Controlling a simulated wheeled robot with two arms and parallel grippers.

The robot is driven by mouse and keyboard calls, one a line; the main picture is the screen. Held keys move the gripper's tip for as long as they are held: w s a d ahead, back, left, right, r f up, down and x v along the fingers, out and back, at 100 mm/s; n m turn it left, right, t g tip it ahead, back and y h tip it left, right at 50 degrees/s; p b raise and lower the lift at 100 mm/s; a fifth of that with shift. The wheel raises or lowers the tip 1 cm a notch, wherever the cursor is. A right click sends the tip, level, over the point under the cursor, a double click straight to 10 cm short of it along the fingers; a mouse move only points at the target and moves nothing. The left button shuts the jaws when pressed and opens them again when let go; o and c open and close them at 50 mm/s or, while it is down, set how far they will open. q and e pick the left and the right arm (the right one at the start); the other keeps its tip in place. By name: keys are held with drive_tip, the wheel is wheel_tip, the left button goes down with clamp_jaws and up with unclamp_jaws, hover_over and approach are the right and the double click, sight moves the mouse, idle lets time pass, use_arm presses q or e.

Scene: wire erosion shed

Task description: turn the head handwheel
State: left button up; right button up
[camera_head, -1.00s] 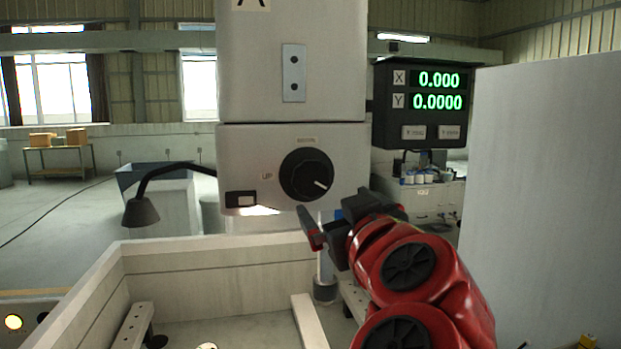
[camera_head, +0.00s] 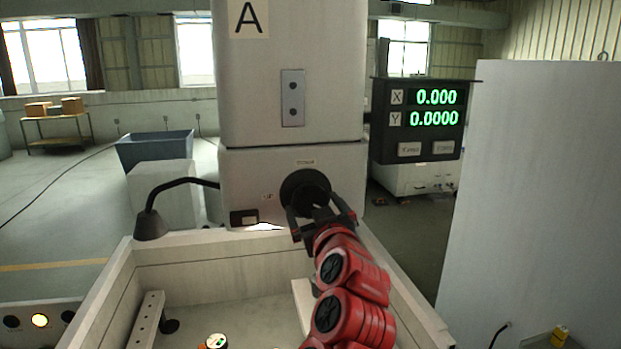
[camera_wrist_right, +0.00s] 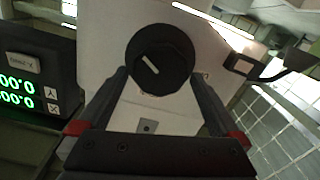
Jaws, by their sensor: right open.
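The head handwheel (camera_head: 304,187) is a round black knob on the front of the white machine head (camera_head: 240,170). In the right wrist view the handwheel (camera_wrist_right: 160,60) shows a white pointer mark on its face, which is hidden in the head view. My right gripper (camera_head: 318,212) is at the lower part of the handwheel, with its jaws spread. In the right wrist view its two fingers (camera_wrist_right: 160,84) lie apart at the lower left and lower right of the knob. I cannot tell if either finger touches it. My left gripper is not in view.
A white-walled tank (camera_head: 110,290) lies below the head. A black lamp (camera_head: 151,224) on a bent arm is left of the handwheel. A readout box (camera_head: 421,150) hangs at the right, showing X 0.000 and Y 0.0000. A large pale panel (camera_head: 540,200) stands far right.

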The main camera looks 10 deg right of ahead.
sight(311, 203)
drive_tip(key=shift+w+p, duration=0.55)
drive_tip(key=shift+w, duration=0.95)
